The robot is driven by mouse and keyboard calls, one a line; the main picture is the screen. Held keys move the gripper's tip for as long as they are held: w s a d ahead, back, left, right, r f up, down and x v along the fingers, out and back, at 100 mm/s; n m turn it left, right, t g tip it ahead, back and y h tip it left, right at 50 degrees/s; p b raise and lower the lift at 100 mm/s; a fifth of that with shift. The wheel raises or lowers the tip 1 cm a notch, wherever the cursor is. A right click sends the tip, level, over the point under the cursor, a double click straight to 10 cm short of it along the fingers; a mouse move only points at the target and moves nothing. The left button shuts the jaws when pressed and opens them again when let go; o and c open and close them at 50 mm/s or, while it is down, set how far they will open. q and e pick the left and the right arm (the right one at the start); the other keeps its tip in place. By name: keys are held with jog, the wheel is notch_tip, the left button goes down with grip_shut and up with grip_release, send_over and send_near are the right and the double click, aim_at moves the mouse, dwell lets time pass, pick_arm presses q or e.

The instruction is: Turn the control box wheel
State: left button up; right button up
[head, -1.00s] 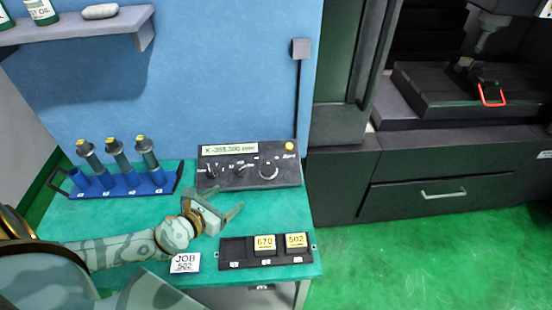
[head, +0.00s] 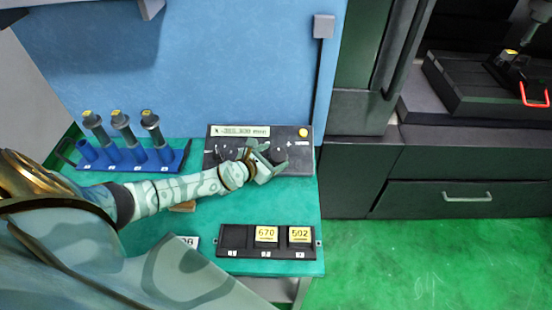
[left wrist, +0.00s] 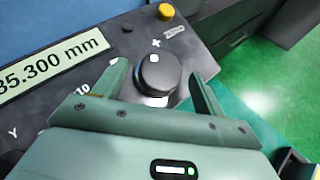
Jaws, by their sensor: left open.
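The dark control box (head: 302,152) stands at the back of the green bench, with a lit display strip (head: 240,131) and a yellow button (head: 303,132). My left gripper (head: 270,163) is over its right part and hides the wheel in the head view. In the left wrist view the black round wheel (left wrist: 158,74), with a white mark on top, shows between the two fingers of my open left gripper (left wrist: 155,78). The fingers are on either side of it with gaps; I cannot tell how deep they reach. The display (left wrist: 50,70) ends in "35.300 mm". My right gripper is out of view.
A blue rack (head: 125,168) with several tubular holders stands at the bench's left. A black tray (head: 235,253) with yellow blocks marked 670 (head: 266,234) and 502 (head: 299,234) lies at the front. A dark machine is on the right.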

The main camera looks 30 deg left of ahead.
pick_arm(q)
jog(key=shift+x, duration=0.8)
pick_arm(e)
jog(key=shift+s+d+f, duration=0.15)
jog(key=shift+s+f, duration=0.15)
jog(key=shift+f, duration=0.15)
pick_arm(q)
jog(key=shift+c, duration=1.2)
jog(key=c, duration=0.7)
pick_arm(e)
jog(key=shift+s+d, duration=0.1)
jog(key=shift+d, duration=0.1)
pick_arm(q)
jog(key=shift+d+n, duration=0.1)
jog(key=shift+n, duration=0.2)
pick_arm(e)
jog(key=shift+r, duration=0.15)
